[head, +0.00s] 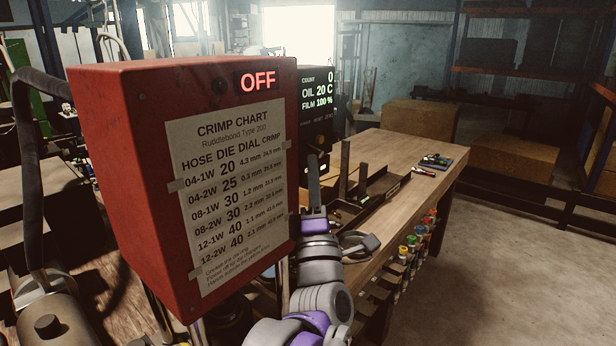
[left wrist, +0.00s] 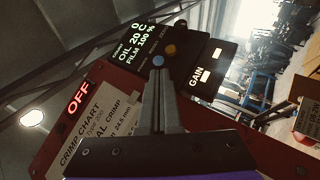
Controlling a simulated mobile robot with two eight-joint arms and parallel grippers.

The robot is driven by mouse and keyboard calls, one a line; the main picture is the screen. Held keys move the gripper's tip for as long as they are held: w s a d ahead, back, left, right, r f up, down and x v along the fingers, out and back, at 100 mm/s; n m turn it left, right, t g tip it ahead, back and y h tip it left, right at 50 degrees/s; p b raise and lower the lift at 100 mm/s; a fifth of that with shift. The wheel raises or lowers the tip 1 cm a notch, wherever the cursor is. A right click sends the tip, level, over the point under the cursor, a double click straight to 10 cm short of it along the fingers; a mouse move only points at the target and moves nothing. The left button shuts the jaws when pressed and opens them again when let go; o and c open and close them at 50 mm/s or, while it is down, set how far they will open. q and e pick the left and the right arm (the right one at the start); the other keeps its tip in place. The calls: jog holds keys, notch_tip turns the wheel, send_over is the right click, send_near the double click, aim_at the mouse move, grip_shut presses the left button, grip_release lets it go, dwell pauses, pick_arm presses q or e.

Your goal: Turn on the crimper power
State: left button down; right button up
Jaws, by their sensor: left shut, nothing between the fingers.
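The OFF sign also shows in the left wrist view (left wrist: 79,97). A black control panel (head: 317,100) behind the box reads COUNT 0, OIL 20 C, FILM 100 %. My left gripper (head: 313,165) is shut and empty, right of the box and in front of the panel. Contact cannot be told.
A crimp chart (head: 232,185) is taped to the red box. A wooden workbench (head: 410,185) extends behind, with a dark metal tray (head: 375,205) and small tools (head: 435,161) on it. Colourful bottles (head: 410,245) line its side. The floor at right is clear.

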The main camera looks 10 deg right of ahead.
dwell(0.3)
pick_arm(q)
jog(key=shift+s+r+n+y, duration=0.15)
jog(key=shift+n+y, duration=0.15)
jog(key=shift+n, duration=0.2)
pick_arm(e)
jog(key=shift+w+r, duration=0.1)
jog(key=shift+r, duration=0.2)
pick_arm(q)
jog(key=shift+s+d+r+n+g+y+p, duration=0.1)
jog(key=shift+d+r+n+g+y+p, duration=0.1)
jog(key=shift+n+g+y+p, duration=0.3)
pick_arm(e)
jog(key=shift+w+r, duration=0.35)
jog(key=shift+r, duration=0.1)
